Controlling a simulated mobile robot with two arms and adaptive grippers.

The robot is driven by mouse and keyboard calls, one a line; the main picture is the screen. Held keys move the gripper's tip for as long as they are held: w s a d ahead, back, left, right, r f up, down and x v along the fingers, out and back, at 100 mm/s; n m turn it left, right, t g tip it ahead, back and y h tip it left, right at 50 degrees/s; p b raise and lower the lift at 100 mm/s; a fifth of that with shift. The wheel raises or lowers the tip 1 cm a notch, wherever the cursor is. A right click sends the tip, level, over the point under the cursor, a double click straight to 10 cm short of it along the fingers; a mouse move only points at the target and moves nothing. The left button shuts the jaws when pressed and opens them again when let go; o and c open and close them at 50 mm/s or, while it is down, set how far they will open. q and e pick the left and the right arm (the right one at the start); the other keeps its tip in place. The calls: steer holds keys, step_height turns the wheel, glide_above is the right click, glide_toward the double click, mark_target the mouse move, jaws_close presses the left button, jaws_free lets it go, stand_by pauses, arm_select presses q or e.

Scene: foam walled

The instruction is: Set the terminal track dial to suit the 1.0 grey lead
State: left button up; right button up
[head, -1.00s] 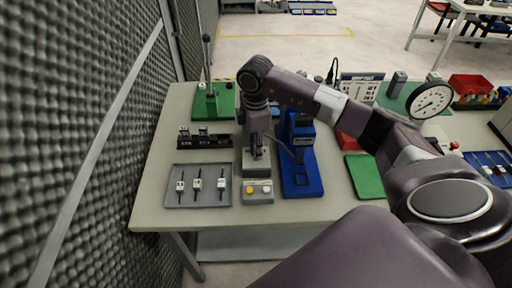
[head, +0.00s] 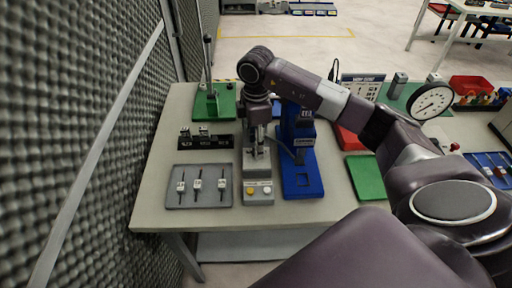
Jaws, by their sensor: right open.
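My right gripper (head: 258,146) points down over the back part of a narrow grey bench unit (head: 257,175); its fingers are small here and look apart, with nothing seen between them. The unit has a yellow and a white button on its front. I cannot make out a dial; the gripper and wrist hide the unit's back. A grey tray (head: 174,198) to the left holds three dark leads with white tags (head: 198,184); their print is too small to read. My left gripper is not in view.
A blue press (head: 302,184) stands close right of the grey unit. A black labelled block (head: 207,142) and a green lever press (head: 213,101) stand behind the tray. A green mat (head: 366,177) lies further right. A foam wall (head: 90,130) borders the table's left side.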

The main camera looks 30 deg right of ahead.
step_height(320, 180, up, 10)
steer(key=shift+f, duration=0.15)
